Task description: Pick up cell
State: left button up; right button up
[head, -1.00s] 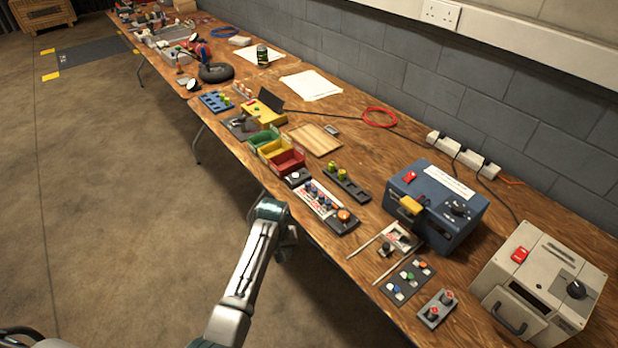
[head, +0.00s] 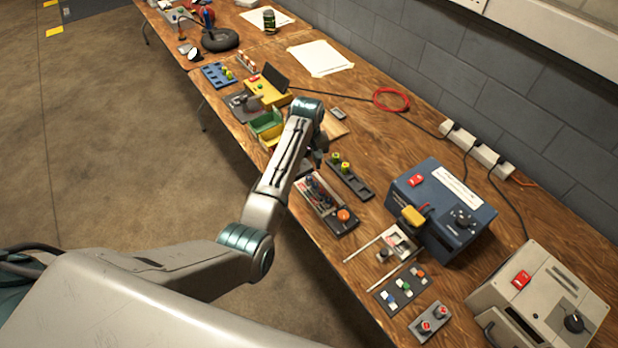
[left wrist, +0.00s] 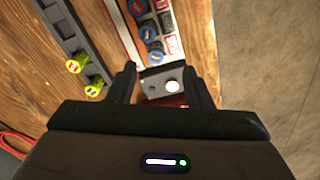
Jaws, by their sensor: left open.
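Two yellow-green cells stand in a dark slotted rack (head: 358,187): one cell (head: 335,158) at its far end and another (head: 345,168) beside it. In the left wrist view these cells (left wrist: 75,66) (left wrist: 94,85) are left of my fingers. A white-and-red tray (left wrist: 129,42) holds several blue cells (left wrist: 150,32); one (left wrist: 155,55) lies just ahead of the fingers. My left gripper (left wrist: 159,74) is open and empty, above a small grey block with a white button (left wrist: 172,87). In the head view my left gripper (head: 314,155) is partly hidden by its arm. My right gripper is not in view.
A blue charger box (head: 445,205) and a beige box (head: 540,290) stand to the right. Green (head: 265,122) and yellow bins are partly behind my arm. A red cable coil (head: 390,99) lies near the wall. Bare wood shows between rack and wall.

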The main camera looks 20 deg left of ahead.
aim_at(309, 176)
pick_arm(q)
jog(key=f, duration=0.2)
jog(key=f+p, duration=0.1)
jog(key=f, duration=0.2)
jog(key=shift+w+f+p, duration=0.3)
jog(key=shift+w+p, duration=0.1)
jog(key=shift+w+f, duration=0.15)
jog(key=shift+f, duration=0.25)
grip_shut()
